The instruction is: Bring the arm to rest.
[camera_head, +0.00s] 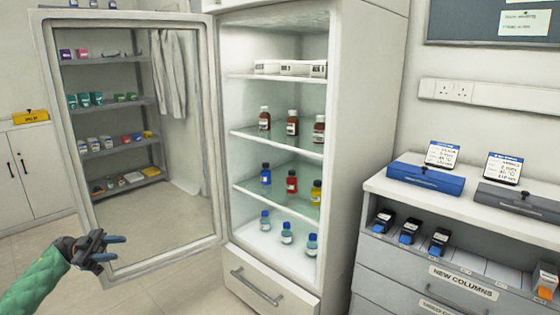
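My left arm, in a green sleeve (38,289), comes in from the lower left corner of the head view. Its dark gripper (113,248) has two blue-tipped fingers that stand apart, with nothing between them. It is in front of the lower left corner of the open glass door (45,100); I cannot tell whether it touches the frame. My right gripper is not in view.
The open cabinet (375,100) holds several bottles (292,123) and white boxes on its shelves. Right is a counter (450,207) with a blue case (426,178), a grey case (517,199) and columns (410,230) below. Floor (170,290) by the door is clear.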

